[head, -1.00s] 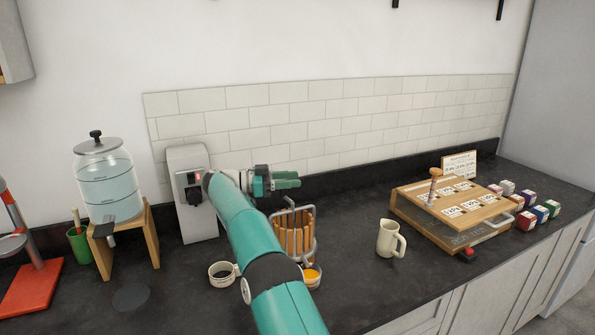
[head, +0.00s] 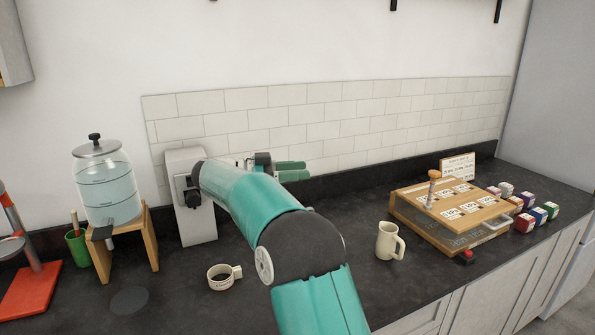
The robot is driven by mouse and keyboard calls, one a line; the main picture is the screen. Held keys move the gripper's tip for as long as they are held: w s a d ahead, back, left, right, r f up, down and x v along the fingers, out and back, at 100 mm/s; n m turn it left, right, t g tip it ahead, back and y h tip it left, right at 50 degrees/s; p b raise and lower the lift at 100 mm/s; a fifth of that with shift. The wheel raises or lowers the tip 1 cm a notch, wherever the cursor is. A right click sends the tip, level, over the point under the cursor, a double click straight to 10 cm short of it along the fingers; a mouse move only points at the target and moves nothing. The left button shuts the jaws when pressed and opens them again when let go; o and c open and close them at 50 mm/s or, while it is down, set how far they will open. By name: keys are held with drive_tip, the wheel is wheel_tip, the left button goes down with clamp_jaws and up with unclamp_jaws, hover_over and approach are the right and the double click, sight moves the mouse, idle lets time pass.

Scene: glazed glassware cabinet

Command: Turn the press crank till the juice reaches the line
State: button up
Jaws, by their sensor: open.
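My gripper (head: 305,170) is at the back of the counter, in front of the tiled wall. It is open, its two green fingers pointing right with nothing between them. The press, with its wooden slats, its crank and the juice cup, is hidden behind my teal arm in this view. I cannot see the juice level or the line. I cannot tell how far my gripper is from the crank.
A white mug (head: 224,277) and a cream jug (head: 389,241) stand on the dark counter. A water dispenser (head: 107,187) and a grey machine (head: 190,205) are at left. A slanted wooden box (head: 452,217) and several small boxes (head: 523,222) stand at right.

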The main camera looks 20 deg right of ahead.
drive_tip(key=shift+s+a+r, duration=0.15)
drive_tip(key=shift+s+r, duration=0.1)
drive_tip(key=shift+s, duration=0.4)
drive_tip(key=shift+s+a+r, duration=0.15)
drive_tip(key=shift+s+r, duration=0.1)
drive_tip(key=shift+s, duration=0.35)
